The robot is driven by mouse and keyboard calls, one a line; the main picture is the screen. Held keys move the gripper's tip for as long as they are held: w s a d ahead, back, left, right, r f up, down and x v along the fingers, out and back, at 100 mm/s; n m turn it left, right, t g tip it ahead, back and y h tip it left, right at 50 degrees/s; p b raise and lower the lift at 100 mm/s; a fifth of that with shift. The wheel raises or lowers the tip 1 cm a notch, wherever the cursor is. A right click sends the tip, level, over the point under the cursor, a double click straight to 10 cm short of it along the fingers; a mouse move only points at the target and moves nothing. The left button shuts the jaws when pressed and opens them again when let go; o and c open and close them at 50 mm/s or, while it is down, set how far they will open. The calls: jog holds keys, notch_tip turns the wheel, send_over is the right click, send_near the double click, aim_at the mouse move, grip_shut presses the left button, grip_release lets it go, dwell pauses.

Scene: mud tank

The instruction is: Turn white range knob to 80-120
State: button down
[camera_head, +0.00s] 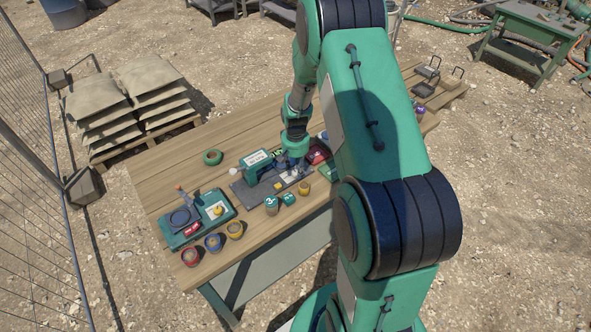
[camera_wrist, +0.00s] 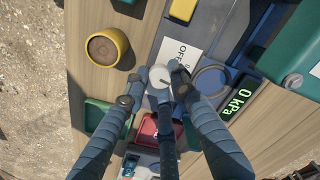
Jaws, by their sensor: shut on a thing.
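The white range knob (camera_wrist: 160,77) is round, with a dark pointer line on its top, in the middle of the wrist view. My gripper (camera_wrist: 157,92) is closed around it, with fingers touching its sides. A white label (camera_wrist: 181,52) beside it reads "OFF"; its other markings are partly covered. A green display (camera_wrist: 237,98) to the right reads "0 kPa". In the head view my gripper (camera_head: 291,167) is down at the dark instrument base (camera_head: 268,197); the knob cannot be made out there.
A yellow-rimmed cup (camera_wrist: 106,47) stands left of the knob. A green housing (camera_wrist: 293,55) rises at the right. A red tray (camera_wrist: 150,130) lies beyond my fingers. In the head view, a green panel (camera_head: 225,215) and several small cups stand on the wooden table (camera_head: 165,160).

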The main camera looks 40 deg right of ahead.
aim_at(296, 172)
jog(key=m, duration=0.5)
jog(key=shift+w+d+r+m, duration=0.15)
jog(key=shift+w+r+m, duration=0.05)
jog(key=shift+w+m, duration=0.1)
jog(key=m, duration=0.5)
jog(key=shift+p, duration=0.35)
jog(key=shift+d, duration=0.1)
jog(key=c, duration=1.4)
grip_release()
jog(key=shift+s, duration=0.1)
jog(key=shift+c, duration=0.2)
jog(key=shift+s+f, duration=0.1)
notch_tip(296, 172, up, 12)
